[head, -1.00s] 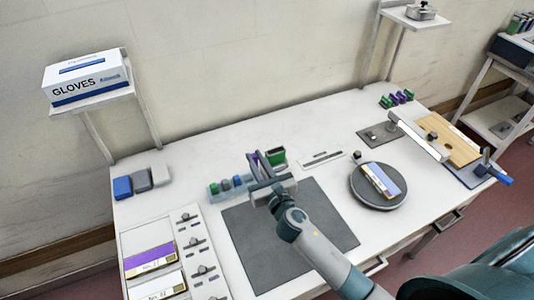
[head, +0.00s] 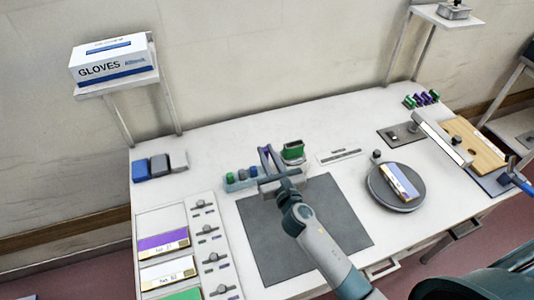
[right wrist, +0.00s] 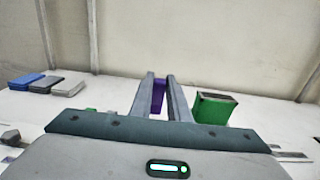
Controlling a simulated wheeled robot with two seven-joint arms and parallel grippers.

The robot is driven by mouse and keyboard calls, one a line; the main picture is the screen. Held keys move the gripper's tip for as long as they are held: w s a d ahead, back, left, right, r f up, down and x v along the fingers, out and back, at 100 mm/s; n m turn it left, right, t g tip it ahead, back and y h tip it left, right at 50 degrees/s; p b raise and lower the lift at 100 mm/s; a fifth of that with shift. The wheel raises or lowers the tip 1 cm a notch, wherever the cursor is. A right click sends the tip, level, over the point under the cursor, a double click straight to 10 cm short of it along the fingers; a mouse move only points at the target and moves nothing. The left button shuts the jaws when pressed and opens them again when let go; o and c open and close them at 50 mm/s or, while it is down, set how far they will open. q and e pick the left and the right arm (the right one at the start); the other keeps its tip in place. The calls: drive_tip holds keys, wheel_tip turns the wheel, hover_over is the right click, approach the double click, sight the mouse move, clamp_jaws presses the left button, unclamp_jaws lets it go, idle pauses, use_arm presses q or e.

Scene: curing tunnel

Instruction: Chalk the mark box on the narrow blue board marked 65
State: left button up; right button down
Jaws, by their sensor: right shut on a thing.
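My right gripper (head: 268,158) is shut on a purple piece, of which little shows in the head view. The purple piece (right wrist: 158,96) shows between the fingers in the right wrist view. The gripper is at the back edge of the grey mat, between a small tray of coloured blocks (head: 240,178) and a green open-topped container (head: 293,152). My left gripper is not in view.
A rack (head: 150,220) at the left holds purple, white and green-banded boards. The grey mat (head: 275,240) is clear apart from my arm over it. Blue and grey blocks (head: 160,166) lie at the back left. A white bar (head: 440,138) stands right of the turntable.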

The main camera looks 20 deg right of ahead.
drive_tip(key=shift+f+b, duration=1.5)
drive_tip(key=shift+f, duration=0.25)
drive_tip(key=shift+f+b, duration=0.9)
drive_tip(key=shift+f, duration=0.25)
idle(0.4)
drive_tip(key=c, duration=1.6)
unclamp_jaws()
drive_tip(key=shift+r, duration=0.15)
drive_tip(key=shift+r+p, duration=3.4)
drive_tip(key=shift+p, duration=0.2)
drive_tip(key=shift+f, duration=0.1)
